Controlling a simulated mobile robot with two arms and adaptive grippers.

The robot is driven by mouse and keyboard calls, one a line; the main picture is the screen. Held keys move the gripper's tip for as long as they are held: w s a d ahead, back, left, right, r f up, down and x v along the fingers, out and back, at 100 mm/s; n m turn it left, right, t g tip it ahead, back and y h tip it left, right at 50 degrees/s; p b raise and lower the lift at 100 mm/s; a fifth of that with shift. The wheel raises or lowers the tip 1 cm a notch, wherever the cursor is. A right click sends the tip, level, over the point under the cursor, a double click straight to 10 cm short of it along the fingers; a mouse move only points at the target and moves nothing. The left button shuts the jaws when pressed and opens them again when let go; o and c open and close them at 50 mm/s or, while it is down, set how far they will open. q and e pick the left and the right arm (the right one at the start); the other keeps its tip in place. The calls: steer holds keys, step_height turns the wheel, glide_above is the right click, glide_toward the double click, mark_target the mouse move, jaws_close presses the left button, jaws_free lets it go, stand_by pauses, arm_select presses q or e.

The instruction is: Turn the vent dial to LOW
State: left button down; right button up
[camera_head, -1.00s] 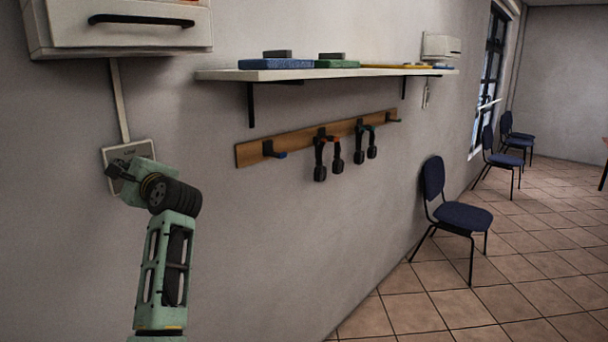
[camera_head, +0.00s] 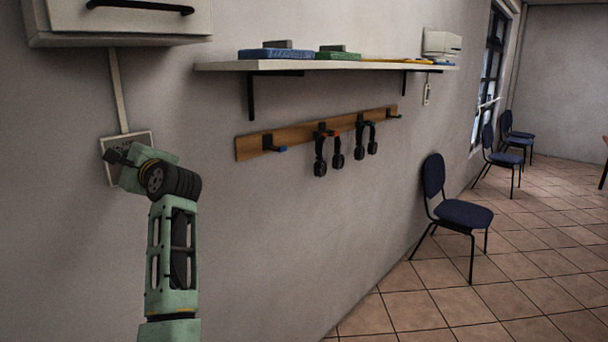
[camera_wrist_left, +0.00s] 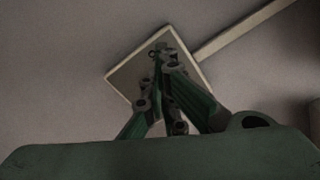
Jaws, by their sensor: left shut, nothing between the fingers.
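A pale square wall plate (camera_head: 143,138) with a darker face is on the wall at the left, with a conduit running up from it. It also shows tilted in the left wrist view (camera_wrist_left: 124,78). My left gripper (camera_head: 110,154) is in front of the plate, its fingers shut and empty. In the left wrist view the fingertips (camera_wrist_left: 160,52) overlap the middle of the plate. I cannot tell whether they touch it. The vent dial and its markings cannot be made out behind the fingers. My right gripper is in neither view.
A white cabinet (camera_head: 120,25) with a black handle hangs above the plate, joined by the conduit (camera_head: 118,92). To the right are a shelf (camera_head: 215,67) with blue and green items and a wooden hook rail (camera_head: 248,147) with hanging black things. A blue chair (camera_head: 462,214) stands farther right.

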arm_select(q)
steer(key=shift+f, duration=0.1)
steer(key=b+v, duration=0.3)
steer(key=v, duration=0.2)
steer(key=shift+s+d, duration=0.25)
stand_by(0.4)
